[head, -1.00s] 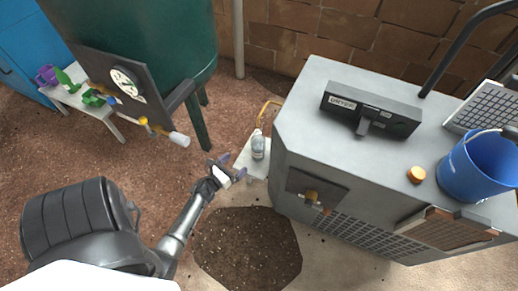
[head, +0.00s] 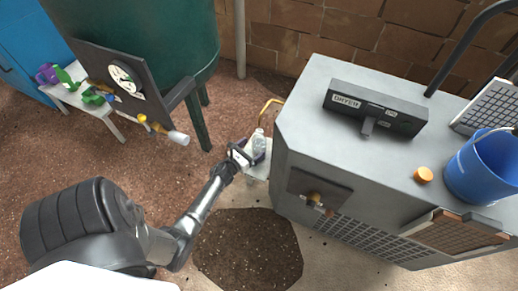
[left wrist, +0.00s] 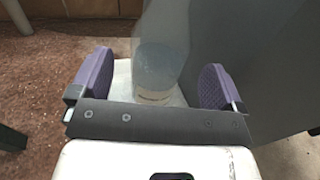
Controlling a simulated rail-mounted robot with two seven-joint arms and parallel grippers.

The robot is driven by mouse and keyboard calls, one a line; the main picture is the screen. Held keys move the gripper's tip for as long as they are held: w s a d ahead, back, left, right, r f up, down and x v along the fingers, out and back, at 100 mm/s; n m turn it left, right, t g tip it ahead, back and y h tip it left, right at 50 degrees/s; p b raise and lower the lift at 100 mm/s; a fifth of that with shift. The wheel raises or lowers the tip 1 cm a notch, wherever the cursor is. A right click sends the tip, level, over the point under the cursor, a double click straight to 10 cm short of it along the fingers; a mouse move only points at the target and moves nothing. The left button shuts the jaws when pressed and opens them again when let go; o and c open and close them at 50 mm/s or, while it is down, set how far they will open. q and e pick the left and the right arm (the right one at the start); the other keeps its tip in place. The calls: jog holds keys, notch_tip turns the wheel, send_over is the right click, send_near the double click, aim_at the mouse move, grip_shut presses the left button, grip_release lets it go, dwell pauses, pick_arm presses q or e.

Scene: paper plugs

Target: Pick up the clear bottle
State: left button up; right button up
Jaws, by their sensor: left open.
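The clear bottle (head: 259,142) stands upright on a small white stand beside the grey dryer cabinet. My left gripper (head: 248,152) is open and has reached the bottle. In the left wrist view my left gripper (left wrist: 155,88) has one pad on each side of the bottle, with gaps visible on both sides. My right gripper is not in view.
The dryer cabinet (head: 300,150) rises close on the right of the bottle. The small white stand (head: 258,172) is narrow. A dark green tank (head: 150,40) with a valve stands at the left. A blue bucket (head: 482,168) and an orange cap (head: 423,175) sit on the cabinet.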

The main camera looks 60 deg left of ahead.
aim_at(259, 142)
pick_arm(q)
jog(key=shift+w+a+f, duration=0.1)
jog(key=shift+w+f, duration=0.05)
jog(key=shift+w, duration=0.35)
jog(key=b+x, duration=0.1)
jog(key=x, duration=0.2)
jog(key=shift+w+a+b, duration=0.2)
jog(key=shift+w+b, duration=0.15)
jog(key=shift+s+d, duration=0.1)
jog(key=shift+s, duration=0.05)
jog(key=shift+c, duration=1.4)
jog(key=c, duration=0.6)
